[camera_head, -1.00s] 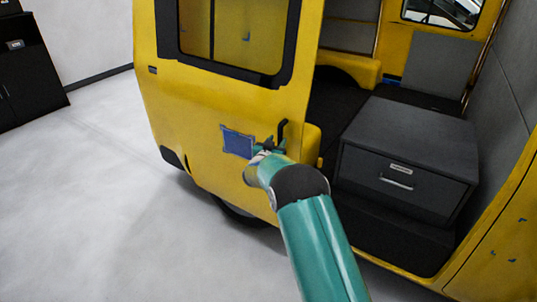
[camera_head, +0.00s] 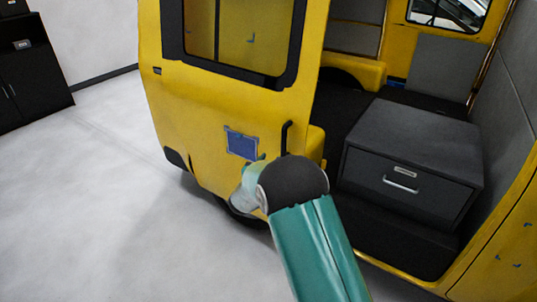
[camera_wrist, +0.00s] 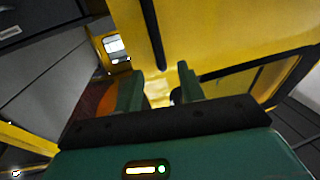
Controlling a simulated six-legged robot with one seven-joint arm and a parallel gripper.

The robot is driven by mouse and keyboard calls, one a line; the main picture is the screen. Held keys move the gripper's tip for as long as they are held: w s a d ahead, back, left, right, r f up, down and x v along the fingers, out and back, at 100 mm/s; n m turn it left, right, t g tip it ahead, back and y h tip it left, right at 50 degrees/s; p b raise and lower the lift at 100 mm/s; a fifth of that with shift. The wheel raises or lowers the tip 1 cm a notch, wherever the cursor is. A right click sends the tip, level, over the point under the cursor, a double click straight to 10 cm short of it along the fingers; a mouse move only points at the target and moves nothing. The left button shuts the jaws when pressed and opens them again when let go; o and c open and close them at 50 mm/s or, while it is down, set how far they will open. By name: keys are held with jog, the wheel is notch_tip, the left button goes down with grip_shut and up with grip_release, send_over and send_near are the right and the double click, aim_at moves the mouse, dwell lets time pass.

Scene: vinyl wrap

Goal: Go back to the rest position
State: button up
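My gripper (camera_wrist: 160,88) shows in the wrist view with its two green fingers apart. Nothing is visible between them except the yellow vehicle surface behind. In the head view my arm covers most of the gripper, in front of the yellow door's lower part. A blue rectangular patch (camera_head: 241,143) with a pale border is on the yellow door (camera_head: 215,110). A black vertical handle (camera_head: 287,137) is at the door's right edge. I cannot tell from the head view how far the gripper is from the door, but no contact is visible.
The yellow vehicle's open side is right of the door. A dark grey drawer unit (camera_head: 412,150) with a silver handle stands inside it. A black cabinet (camera_head: 35,75) is at the far left. The pale floor (camera_head: 80,200) to the left is clear.

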notch_tip(320, 180, up, 12)
jog(key=s+d+n+y, duration=0.1)
jog(key=s+n+y, duration=0.15)
jog(key=y, duration=0.35)
jog(key=s+d+r+n+g+y, duration=0.2)
jog(key=s+d+r+g+y, duration=0.1)
jog(key=s+r, duration=0.55)
jog(key=s+d+f+g, duration=0.1)
jog(key=s+d+g, duration=0.1)
jog(key=s, duration=0.9)
jog(key=s+d+f+g+h, duration=0.1)
jog(key=s+d, duration=0.4)
jog(key=s, duration=0.7)
jog(key=s+d+f+g+h, duration=0.1)
jog(key=s+g, duration=0.4)
jog(key=s, duration=0.7)
jog(key=d+f, duration=0.1)
jog(key=d, duration=0.1)
jog(key=shift+d+f, duration=0.15)
jog(key=shift+d, duration=0.25)
jog(key=shift+w, duration=0.1)
